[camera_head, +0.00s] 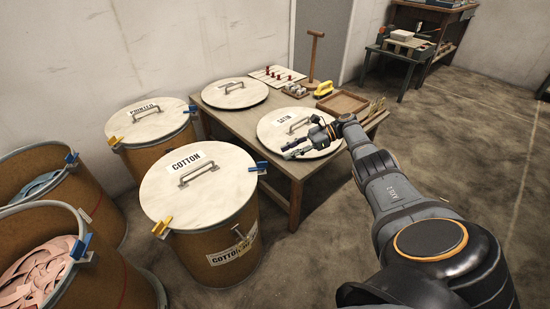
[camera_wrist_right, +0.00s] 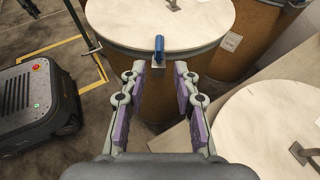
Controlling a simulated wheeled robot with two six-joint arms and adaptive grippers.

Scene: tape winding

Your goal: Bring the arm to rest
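My right arm comes in from the lower right in the head view and reaches out to the table. My right gripper (camera_head: 297,140) is above the round white lid (camera_head: 272,130) at the table's front right. The wrist view shows the right gripper (camera_wrist_right: 160,84) with its two purple-padded fingers spread apart and nothing between them. Beyond the fingers in that view stands a drum with a white lid (camera_wrist_right: 130,20) and a blue clip (camera_wrist_right: 159,48). My left gripper is not in view.
The COTTON drum (camera_head: 233,215) stands left of the table (camera_head: 240,122), with another lidded drum (camera_head: 155,130) behind it. Open drums (camera_head: 100,209) are at far left. The table also bears a second lid (camera_head: 235,93), a yellow tool (camera_head: 323,89) and a wooden tray (camera_head: 342,103).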

